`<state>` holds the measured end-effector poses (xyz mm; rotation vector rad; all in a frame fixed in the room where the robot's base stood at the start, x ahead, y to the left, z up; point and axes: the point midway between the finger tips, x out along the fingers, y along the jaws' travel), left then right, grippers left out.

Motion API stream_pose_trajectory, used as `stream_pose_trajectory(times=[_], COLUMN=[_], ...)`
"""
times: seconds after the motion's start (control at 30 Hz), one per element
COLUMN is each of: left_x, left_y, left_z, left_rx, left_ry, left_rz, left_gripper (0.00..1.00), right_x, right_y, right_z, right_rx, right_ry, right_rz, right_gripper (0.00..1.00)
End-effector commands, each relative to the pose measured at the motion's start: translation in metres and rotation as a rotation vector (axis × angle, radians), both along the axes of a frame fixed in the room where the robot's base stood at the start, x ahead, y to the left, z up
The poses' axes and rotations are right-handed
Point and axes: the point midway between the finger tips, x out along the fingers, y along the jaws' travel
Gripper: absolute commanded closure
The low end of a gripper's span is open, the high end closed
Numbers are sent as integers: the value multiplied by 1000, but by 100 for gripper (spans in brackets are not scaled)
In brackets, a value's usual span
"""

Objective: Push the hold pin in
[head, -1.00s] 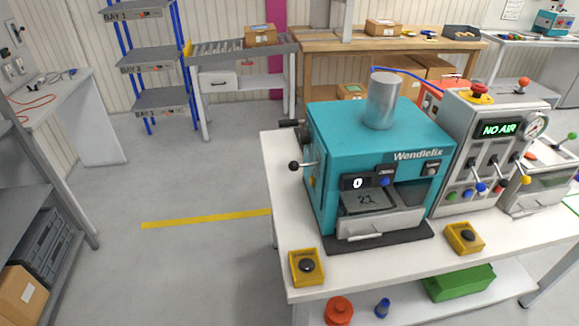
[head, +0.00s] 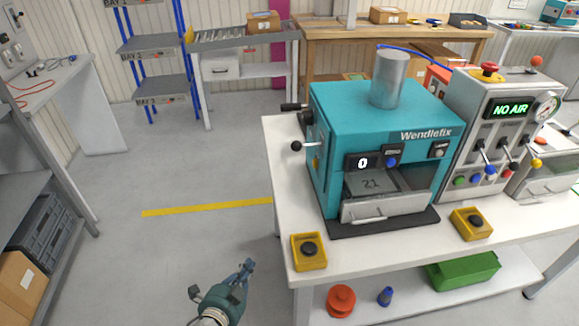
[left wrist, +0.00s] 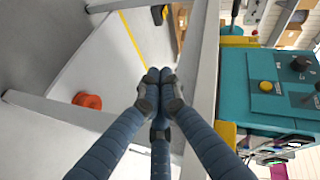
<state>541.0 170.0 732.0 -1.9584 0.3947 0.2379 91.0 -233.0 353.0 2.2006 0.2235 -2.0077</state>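The teal Wendlefix machine (head: 375,115) stands on the white bench. Its left side carries a black ball-ended rod (head: 297,146) and a dark cylindrical handle (head: 293,107) farther back; I cannot tell which part is the hold pin. My left gripper (head: 247,266) is low in front of the bench's left end, apart from the machine. In the left wrist view its fingers (left wrist: 160,88) meet at the tips with nothing visible between them. That view also shows the machine's side with a yellow button (left wrist: 266,86) and a dark knob (left wrist: 300,63). My right gripper is out of view.
Yellow button boxes (head: 310,252) (head: 471,224) sit on the bench's front. The control cabinet (head: 492,125) reads NO AIR. A red-orange part (head: 341,301), a blue part (head: 385,296) and a green bin (head: 463,271) are on the lower shelf. Floor left of the bench is clear.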

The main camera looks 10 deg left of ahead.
Motion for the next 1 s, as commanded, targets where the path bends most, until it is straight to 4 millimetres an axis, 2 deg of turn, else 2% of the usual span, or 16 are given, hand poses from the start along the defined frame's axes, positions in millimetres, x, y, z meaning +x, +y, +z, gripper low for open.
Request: stream_pose_trajectory(times=[0.03,0.1,0.2,0.3,0.4,0.57,1.0], left_x=[14,23,22,16,12,24,108], left_y=[-13,-29,-46,-56,-61,-66,-95], left_z=[49,113,187,234,256,265,279], left_rx=[54,132,224,281,309,314,311], left_ry=[-120,-267,-437,-545,-595,-606,-603], left_rz=[-51,-106,-155,-179,-187,-187,-187], left_gripper=[100,100,100,100,100,100,100], right_x=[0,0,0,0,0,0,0], right_y=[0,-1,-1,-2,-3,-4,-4], right_z=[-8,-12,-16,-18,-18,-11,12], right_rx=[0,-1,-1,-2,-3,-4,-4], right_ry=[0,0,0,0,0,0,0], right_rz=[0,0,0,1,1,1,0], right_gripper=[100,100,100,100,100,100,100])
